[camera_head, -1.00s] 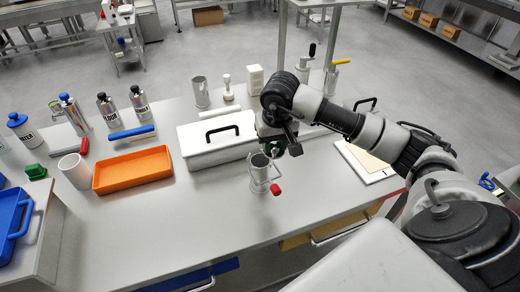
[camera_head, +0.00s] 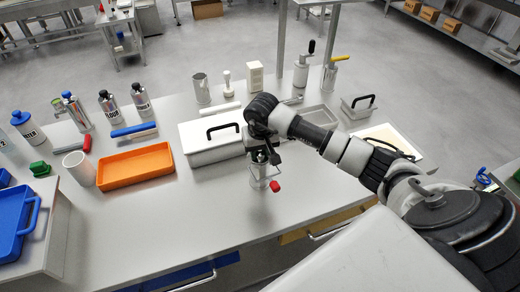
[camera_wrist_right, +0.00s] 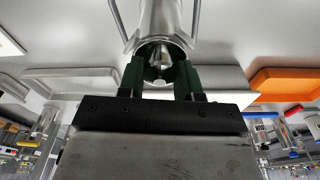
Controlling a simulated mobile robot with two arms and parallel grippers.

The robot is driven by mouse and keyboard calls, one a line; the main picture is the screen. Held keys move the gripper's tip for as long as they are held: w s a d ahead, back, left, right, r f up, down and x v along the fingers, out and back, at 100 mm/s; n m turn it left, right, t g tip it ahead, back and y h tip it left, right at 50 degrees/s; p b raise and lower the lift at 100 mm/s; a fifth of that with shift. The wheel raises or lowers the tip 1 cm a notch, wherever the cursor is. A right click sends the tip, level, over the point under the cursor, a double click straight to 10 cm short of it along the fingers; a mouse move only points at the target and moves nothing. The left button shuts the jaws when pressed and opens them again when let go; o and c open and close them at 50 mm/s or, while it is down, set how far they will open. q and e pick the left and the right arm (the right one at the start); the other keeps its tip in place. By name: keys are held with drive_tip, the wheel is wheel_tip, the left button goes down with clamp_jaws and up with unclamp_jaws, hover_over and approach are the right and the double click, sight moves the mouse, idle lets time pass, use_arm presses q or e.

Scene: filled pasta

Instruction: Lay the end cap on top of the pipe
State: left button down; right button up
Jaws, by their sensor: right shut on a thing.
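A metal pipe (camera_head: 258,180), an upright silver cylinder with a red-tipped handle, stands on the grey table in the head view. Its silver side also shows at the top of the right wrist view (camera_wrist_right: 161,18). My right gripper (camera_head: 267,157) is right at the pipe's top end. In the wrist view its two green fingers (camera_wrist_right: 160,80) are shut on a small silver part, apparently the end cap (camera_wrist_right: 160,60), in front of the pipe's mouth. I cannot tell whether the cap touches the rim. My left gripper is not in view.
A white lidded box (camera_head: 205,152) with a black handle stands just behind and left of the pipe. An orange tray (camera_head: 137,180) lies farther left. A white board (camera_head: 410,145) lies to the right. The table in front of the pipe is clear.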

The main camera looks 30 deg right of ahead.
sight(261, 156)
drive_tip(key=o, duration=0.9)
drive_tip(key=shift+f, duration=0.1)
drive_tip(key=shift+o, duration=0.2)
drive_tip(key=shift+r, duration=0.55)
wheel_tip(261, 156, up, 11)
drive_tip(key=s+b, duration=0.1)
drive_tip(key=b, duration=0.1)
drive_tip(key=shift+s+a+b, duration=0.2)
drive_tip(key=shift+b, duration=0.2)
